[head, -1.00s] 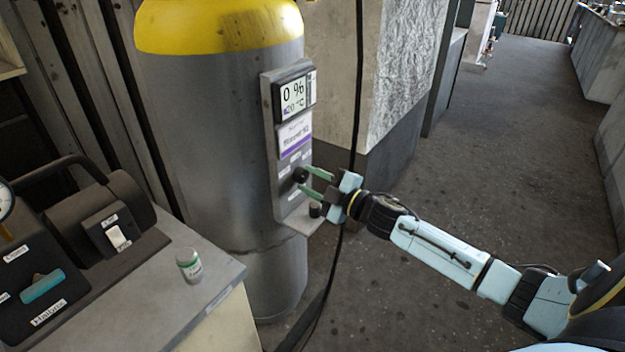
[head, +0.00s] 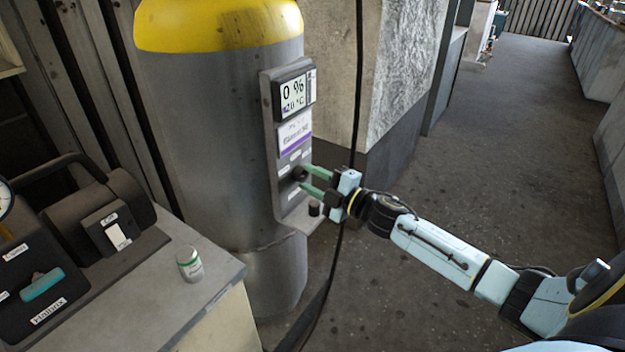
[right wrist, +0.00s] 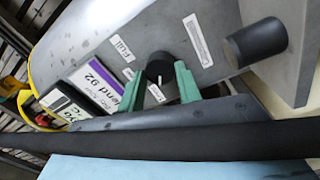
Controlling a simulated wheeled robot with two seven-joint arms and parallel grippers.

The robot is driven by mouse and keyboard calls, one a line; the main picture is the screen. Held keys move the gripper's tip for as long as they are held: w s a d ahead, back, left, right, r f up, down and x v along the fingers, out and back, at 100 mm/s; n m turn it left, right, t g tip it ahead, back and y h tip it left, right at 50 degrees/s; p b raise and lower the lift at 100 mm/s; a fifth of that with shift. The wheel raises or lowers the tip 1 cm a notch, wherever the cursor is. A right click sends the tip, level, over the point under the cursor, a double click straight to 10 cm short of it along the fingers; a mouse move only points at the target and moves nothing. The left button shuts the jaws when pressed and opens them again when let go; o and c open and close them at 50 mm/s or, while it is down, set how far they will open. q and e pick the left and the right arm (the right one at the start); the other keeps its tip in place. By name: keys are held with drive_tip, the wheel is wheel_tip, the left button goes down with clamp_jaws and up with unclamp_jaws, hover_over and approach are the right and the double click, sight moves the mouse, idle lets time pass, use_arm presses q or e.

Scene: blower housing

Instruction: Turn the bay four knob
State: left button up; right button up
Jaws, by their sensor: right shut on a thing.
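The knob (head: 299,173) is a small black dial on the grey control panel (head: 291,209) fixed to a large grey cylinder. My right gripper (head: 307,178) reaches it from the right, its green fingers shut on the knob. In the right wrist view the black knob (right wrist: 160,68) has a white pointer mark and sits between the green fingertips (right wrist: 162,80). Small white labels surround it; one reads "FULL". The panel display (head: 293,95) reads 0 % and about 20 °C. I cannot read a bay number. My left gripper is not in view.
A second black knob or peg (head: 314,209) stands on the ledge at the panel's foot; it also shows in the right wrist view (right wrist: 256,43). A bench (head: 215,296) at lower left holds a small jar (head: 190,264) and a dark switch box (head: 117,235). A dark cable hangs behind my gripper.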

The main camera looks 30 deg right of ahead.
drive_tip(key=o, duration=1)
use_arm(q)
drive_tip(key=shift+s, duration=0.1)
use_arm(e)
drive_tip(key=shift+s, duration=0.15)
drive_tip(key=shift+s+d, duration=0.1)
drive_tip(key=shift+s, duration=0.15)
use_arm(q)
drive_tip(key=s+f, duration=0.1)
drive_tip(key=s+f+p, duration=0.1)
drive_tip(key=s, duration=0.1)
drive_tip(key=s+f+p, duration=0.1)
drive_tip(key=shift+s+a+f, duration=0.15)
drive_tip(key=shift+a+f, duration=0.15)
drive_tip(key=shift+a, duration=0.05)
use_arm(e)
drive_tip(key=v, duration=1.2)
drive_tip(key=shift+s, duration=0.3)
drive_tip(key=shift+d+f, duration=0.1)
drive_tip(key=shift+d, duration=0.05)
